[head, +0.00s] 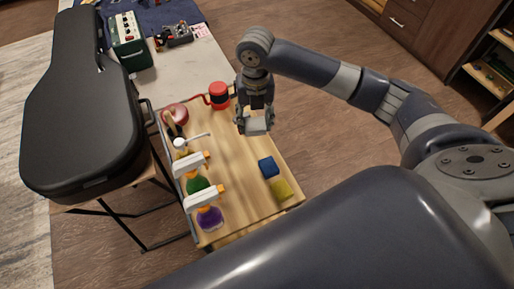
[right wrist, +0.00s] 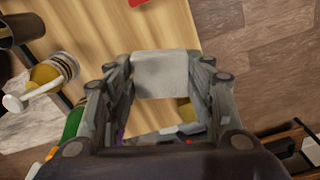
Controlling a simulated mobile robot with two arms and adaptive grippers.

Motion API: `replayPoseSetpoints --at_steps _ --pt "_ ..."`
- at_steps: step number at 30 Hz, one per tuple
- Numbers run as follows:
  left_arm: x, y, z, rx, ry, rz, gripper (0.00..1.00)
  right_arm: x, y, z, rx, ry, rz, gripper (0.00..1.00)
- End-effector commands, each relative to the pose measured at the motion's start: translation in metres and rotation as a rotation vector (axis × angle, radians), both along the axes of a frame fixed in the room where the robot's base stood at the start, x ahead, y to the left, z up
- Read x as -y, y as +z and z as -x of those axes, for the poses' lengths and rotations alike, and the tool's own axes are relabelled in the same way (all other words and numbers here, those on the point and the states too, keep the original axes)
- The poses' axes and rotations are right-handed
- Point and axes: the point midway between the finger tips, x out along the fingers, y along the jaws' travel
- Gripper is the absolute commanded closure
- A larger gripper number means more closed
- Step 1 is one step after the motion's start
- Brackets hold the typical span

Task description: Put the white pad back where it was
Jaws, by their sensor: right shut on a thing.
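The white pad (head: 257,125) is held between the fingers of my right gripper (head: 255,123) above the wooden cart top. In the right wrist view the pad (right wrist: 165,74) spans the space between the two fingers. My right gripper (right wrist: 162,95) is shut on it, and the pad is apart from the blue and yellow pads. My left gripper does not show in either view.
The cart's middle is clear.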

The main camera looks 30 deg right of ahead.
Motion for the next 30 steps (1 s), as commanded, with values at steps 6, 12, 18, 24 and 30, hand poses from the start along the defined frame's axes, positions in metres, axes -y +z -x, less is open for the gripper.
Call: replayPoseSetpoints --at_steps 6,12,18,24,30 --pt "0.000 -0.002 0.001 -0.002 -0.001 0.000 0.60 0.007 -0.014 -0.005 -0.004 0.223 0.009 0.73" --pt "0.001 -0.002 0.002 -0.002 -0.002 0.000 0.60 0.009 -0.022 -0.006 -0.007 0.311 0.012 0.73" --pt "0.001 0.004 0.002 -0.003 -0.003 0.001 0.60 0.009 -0.057 -0.005 -0.010 0.317 0.011 0.73" --pt "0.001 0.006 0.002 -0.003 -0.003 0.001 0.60 0.009 -0.080 -0.006 -0.006 0.317 0.012 0.73" --pt "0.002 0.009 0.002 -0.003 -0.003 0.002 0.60 0.009 -0.101 -0.005 -0.008 0.316 0.012 0.73"
